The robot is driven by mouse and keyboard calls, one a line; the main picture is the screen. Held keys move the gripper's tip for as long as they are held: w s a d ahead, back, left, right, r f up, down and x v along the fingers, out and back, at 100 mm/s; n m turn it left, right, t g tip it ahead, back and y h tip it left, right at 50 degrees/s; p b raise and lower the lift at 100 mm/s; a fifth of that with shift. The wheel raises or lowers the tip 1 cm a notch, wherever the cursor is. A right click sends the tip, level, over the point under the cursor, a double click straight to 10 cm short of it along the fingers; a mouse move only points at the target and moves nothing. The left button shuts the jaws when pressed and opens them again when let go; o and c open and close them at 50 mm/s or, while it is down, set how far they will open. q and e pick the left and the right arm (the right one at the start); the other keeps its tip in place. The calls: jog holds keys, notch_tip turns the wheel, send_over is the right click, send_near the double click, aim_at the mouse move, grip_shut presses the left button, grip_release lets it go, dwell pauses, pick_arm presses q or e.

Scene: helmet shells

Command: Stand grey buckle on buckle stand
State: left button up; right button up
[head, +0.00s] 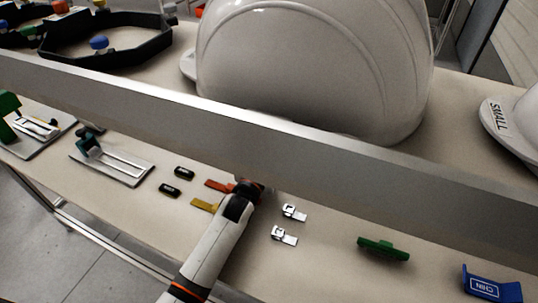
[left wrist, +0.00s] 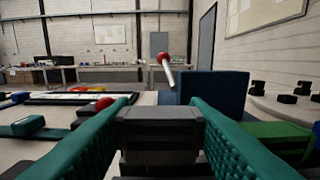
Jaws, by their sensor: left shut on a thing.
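In the left wrist view my left gripper (left wrist: 160,120) is shut on a dark grey block-like piece, the grey buckle (left wrist: 160,136), held between its teal ribbed fingers. In the head view one of my white arms (head: 215,245) reaches up from the bottom, its dark end at the pale beam; I see no fingers there. A blue holder marked with white letters (head: 490,285) stands at the lower right. I cannot tell which piece is the buckle stand. My right gripper cannot be made out.
The pale beam (head: 300,135) crosses the head view. Silver clips (head: 284,235), black pieces (head: 183,173), orange (head: 218,186) and yellow (head: 205,205) tabs and a green piece (head: 384,248) lie on the table. A large white helmet shell (head: 310,70) stands behind.

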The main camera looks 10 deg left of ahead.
pick_arm(q)
jog(key=shift+f+b, duration=0.35)
jog(key=shift+f, duration=0.25)
jog(key=o, duration=1.1)
jog(key=shift+c, duration=0.2)
jog(key=shift+s, duration=0.1)
jog(key=s, duration=0.4)
jog(key=s+a, duration=0.1)
jog(key=s, duration=0.2)
jog(key=s+a, duration=0.1)
jog(key=s, duration=0.3)
jog(key=shift+s+a, duration=0.15)
jog(key=shift+s, duration=0.2)
